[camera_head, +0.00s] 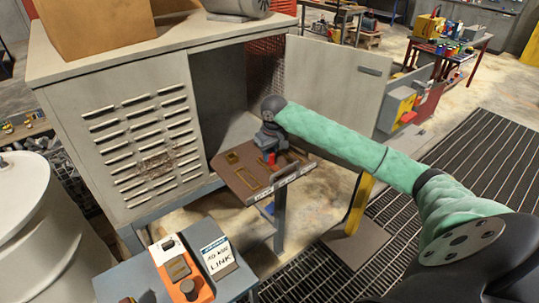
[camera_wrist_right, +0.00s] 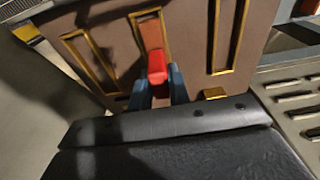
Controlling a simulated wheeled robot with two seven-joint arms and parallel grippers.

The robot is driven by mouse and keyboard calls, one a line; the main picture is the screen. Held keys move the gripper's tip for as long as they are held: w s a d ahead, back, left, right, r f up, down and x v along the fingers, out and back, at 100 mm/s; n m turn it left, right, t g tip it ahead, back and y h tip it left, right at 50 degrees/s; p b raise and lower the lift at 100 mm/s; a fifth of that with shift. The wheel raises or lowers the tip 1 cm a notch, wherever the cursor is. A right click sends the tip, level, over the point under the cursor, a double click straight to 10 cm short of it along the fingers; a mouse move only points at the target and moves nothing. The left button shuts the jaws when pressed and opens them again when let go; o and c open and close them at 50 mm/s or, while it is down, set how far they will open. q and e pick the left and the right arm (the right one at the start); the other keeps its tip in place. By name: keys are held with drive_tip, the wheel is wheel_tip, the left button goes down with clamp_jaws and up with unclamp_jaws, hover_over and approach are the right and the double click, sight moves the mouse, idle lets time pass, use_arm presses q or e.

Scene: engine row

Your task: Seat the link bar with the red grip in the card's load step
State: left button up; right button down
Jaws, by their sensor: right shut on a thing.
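The red grip of the link bar (camera_head: 271,158) shows at the end of my right arm in the head view. In the right wrist view the red grip (camera_wrist_right: 157,68) stands between the two blue fingers of my right gripper (camera_wrist_right: 158,88), which is shut on it. The bar beneath the grip is mostly hidden. It is over a brown board (camera_head: 247,184) with brass-outlined slots, and I cannot tell whether it touches. A white card (camera_head: 218,257) reads "10 kW LINK" on a blue-grey stand. My left gripper is not in view.
The board sits at the opening of a grey cabinet (camera_head: 120,75) with its door (camera_head: 340,85) swung open to the right. An orange and white device (camera_head: 183,275) lies beside the card. A white drum (camera_head: 40,235) stands at left. Floor grating lies at right.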

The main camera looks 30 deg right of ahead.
drive_tip(key=shift+d+f, duration=0.25)
drive_tip(key=shift+f, duration=0.3)
drive_tip(key=shift+d+f, duration=0.1)
drive_tip(key=shift+f, duration=0.3)
drive_tip(key=shift+a, duration=0.25)
drive_tip(key=shift+f, duration=0.1)
drive_tip(key=c, duration=1.3)
unclamp_jaws()
drive_tip(key=shift+d, duration=0.15)
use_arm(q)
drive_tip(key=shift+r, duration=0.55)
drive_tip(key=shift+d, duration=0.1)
